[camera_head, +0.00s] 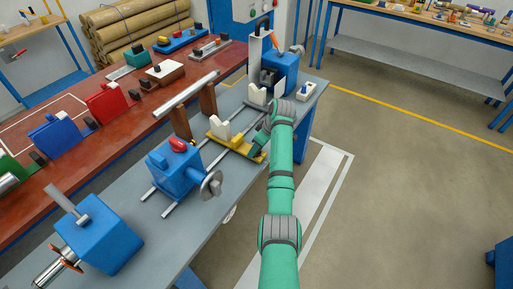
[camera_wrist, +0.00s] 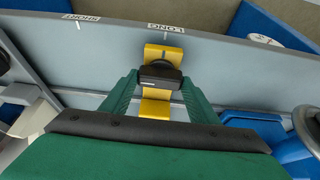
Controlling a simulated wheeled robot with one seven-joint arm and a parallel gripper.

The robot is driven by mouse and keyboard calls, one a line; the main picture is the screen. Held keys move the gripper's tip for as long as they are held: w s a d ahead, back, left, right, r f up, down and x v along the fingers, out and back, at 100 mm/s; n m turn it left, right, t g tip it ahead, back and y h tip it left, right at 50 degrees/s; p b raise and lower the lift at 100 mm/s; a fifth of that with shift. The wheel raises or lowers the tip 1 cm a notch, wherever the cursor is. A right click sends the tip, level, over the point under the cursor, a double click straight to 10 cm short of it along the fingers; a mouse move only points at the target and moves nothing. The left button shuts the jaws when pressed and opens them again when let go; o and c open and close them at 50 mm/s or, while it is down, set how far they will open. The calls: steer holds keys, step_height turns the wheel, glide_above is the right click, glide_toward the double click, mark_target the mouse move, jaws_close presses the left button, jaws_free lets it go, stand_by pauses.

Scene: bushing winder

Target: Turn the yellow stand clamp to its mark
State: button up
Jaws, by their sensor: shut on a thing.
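The yellow stand (camera_head: 222,138) sits across the rails on the grey bench and carries a white V-block (camera_head: 219,126). In the wrist view its yellow plate (camera_wrist: 155,106) has a black clamp knob (camera_wrist: 160,72) on top. My gripper (camera_wrist: 160,82) has its green fingers on both sides of this knob and is shut on it. In the head view my gripper (camera_head: 262,142) reaches the stand's near end and partly hides the knob. The plate's end points toward the LONG label (camera_wrist: 166,27) on the bench edge; the SHORT label (camera_wrist: 81,18) is farther left.
A blue unit with a handwheel (camera_head: 175,172) stands left of the stand, and another blue unit (camera_head: 281,67) stands behind. A second white V-block (camera_head: 257,94) is on the rails. The red table (camera_head: 128,108) holds several fixtures. The floor at right is clear.

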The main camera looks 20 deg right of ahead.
stand_by(0.5)
steer(key=o, duration=1)
steer(key=shift+o, duration=0.2)
steer(key=shift+r, duration=0.1)
steer(key=v, duration=1)
steer(key=shift+d+r, duration=0.25)
